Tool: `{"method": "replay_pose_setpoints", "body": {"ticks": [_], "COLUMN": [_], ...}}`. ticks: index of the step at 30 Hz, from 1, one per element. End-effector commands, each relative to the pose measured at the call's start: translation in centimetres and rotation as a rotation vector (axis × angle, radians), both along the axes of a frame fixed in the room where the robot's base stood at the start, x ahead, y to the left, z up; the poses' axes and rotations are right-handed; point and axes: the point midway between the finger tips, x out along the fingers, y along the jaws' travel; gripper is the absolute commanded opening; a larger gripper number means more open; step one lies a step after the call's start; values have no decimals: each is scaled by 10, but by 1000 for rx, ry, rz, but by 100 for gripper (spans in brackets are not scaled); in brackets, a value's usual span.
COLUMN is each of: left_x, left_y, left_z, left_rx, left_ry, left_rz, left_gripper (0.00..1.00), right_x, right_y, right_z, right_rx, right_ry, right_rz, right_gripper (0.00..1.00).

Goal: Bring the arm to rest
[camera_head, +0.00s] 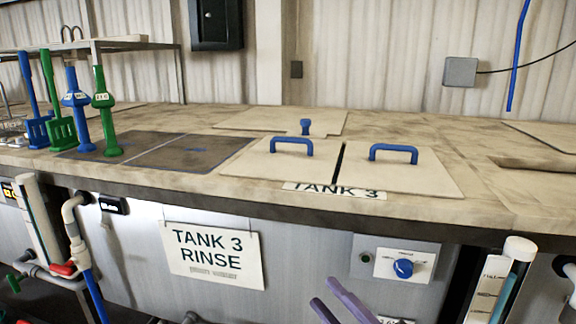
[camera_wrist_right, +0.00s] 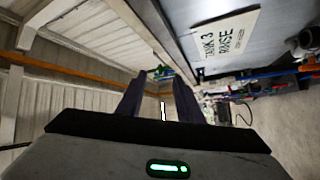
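My right gripper (camera_head: 325,291) shows at the bottom of the head view, in front of the tank cabinet and below the counter edge. Its two purple-grey fingers are apart with nothing seen between them. In the right wrist view the same gripper (camera_wrist_right: 160,77) has a clear gap between its dark fingers, so it is open and empty. My left gripper is not in view. The rest of my right arm is out of the head view.
The counter (camera_head: 440,128) holds TANK 3's two lids (camera_head: 410,173) with blue handles. Blue and green tools (camera_head: 103,110) stand at the left. The cabinet front carries a TANK 3 RINSE sign (camera_head: 212,255) and a blue knob (camera_head: 403,268). A sight tube (camera_head: 500,280) stands at right.

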Motion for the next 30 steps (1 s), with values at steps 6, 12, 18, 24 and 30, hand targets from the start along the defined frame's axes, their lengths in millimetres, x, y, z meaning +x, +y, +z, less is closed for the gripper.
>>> {"method": "replay_pose_setpoints", "body": {"ticks": [6, 12, 18, 24, 30], "left_x": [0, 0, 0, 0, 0], "left_y": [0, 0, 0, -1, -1], "left_z": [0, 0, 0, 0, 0], "left_rx": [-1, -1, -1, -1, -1], "left_ry": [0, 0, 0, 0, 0], "left_rz": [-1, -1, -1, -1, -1], "left_gripper": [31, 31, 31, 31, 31], "right_x": [-55, -147, -219, -223, -223], "right_y": [-55, -80, -86, -86, -86], "right_z": [-156, -263, -314, -316, -316], "right_rx": [350, 570, 690, 696, 696], "right_ry": [636, 1081, 1336, 1349, 1349], "right_rz": [-260, -463, -590, -597, -597], "right_gripper": [33, 33, 33, 33, 33]}}
